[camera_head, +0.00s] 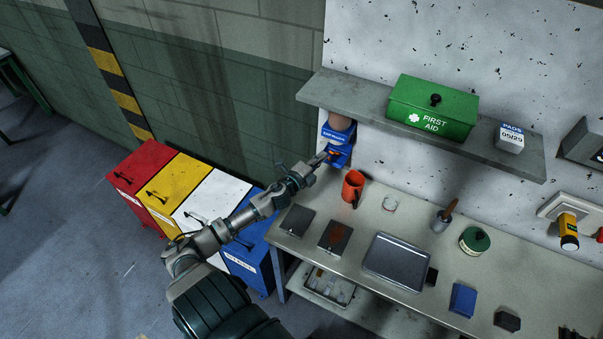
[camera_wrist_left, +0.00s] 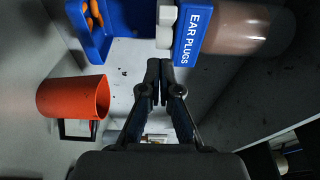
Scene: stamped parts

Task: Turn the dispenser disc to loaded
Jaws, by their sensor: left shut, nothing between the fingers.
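The ear plug dispenser (camera_head: 336,135) is a blue holder marked EAR PLUGS on the wall below the shelf's left end. In the left wrist view it lies sideways, with its blue label (camera_wrist_left: 203,28), a clear pinkish container (camera_wrist_left: 248,28), a white knobbed part (camera_wrist_left: 166,26) that may be the disc, and a blue tray (camera_wrist_left: 88,42) with orange plugs. My left gripper (camera_head: 319,160) is close in front of the dispenser; in the left wrist view its fingers (camera_wrist_left: 160,68) are shut and empty, just short of the white part. I cannot tell the disc's setting. The right gripper is out of view.
An orange mug (camera_head: 352,186) stands on the bench just right of my left gripper; it also shows in the left wrist view (camera_wrist_left: 72,97). A grey shelf (camera_head: 350,95) with a green first aid box (camera_head: 432,105) is above. Coloured bins (camera_head: 180,180) stand below my arm.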

